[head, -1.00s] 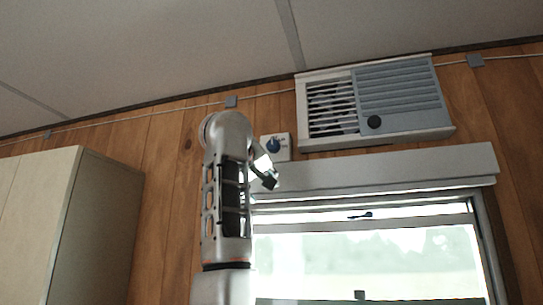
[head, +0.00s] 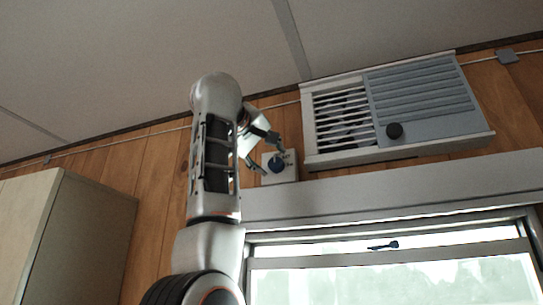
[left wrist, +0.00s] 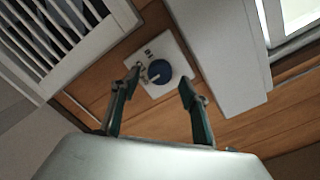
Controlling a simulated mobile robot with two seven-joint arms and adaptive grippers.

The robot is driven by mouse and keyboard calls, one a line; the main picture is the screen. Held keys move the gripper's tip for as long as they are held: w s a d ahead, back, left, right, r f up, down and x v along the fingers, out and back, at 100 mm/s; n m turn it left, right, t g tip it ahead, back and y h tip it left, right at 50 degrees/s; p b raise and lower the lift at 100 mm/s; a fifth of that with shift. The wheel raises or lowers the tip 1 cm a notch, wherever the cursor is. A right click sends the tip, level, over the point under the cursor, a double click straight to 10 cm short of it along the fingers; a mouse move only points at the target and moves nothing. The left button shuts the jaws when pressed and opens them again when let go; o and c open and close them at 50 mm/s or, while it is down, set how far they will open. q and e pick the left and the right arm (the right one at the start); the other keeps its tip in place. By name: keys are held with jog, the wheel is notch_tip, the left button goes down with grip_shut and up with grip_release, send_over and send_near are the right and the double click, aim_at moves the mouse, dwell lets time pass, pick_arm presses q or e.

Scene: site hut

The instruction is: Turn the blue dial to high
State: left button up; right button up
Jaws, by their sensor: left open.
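The blue dial (head: 276,164) sits on a small white plate (head: 291,174) on the wood wall, left of the air conditioner and above the window. The dial also shows in the left wrist view (left wrist: 160,71), with a pale pointer mark and small dark lettering beside it on the plate. My left gripper (head: 267,152) is open and close to the dial. In the left wrist view its two fingers (left wrist: 159,86) are spread on either side of the plate, and nothing is between them but the view of the dial. I cannot tell whether they touch anything. My right gripper is not in view.
An air conditioner (head: 420,108) with slats and a dark knob (head: 394,131) is on the wall to the right. A pale ledge (head: 400,186) runs above the window (head: 420,280). A tall cabinet (head: 75,235) stands at the left.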

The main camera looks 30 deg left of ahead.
pick_arm(q)
jog(key=shift+w+a, duration=0.2)
jog(key=shift+w, duration=0.7)
jog(key=c, duration=1.1)
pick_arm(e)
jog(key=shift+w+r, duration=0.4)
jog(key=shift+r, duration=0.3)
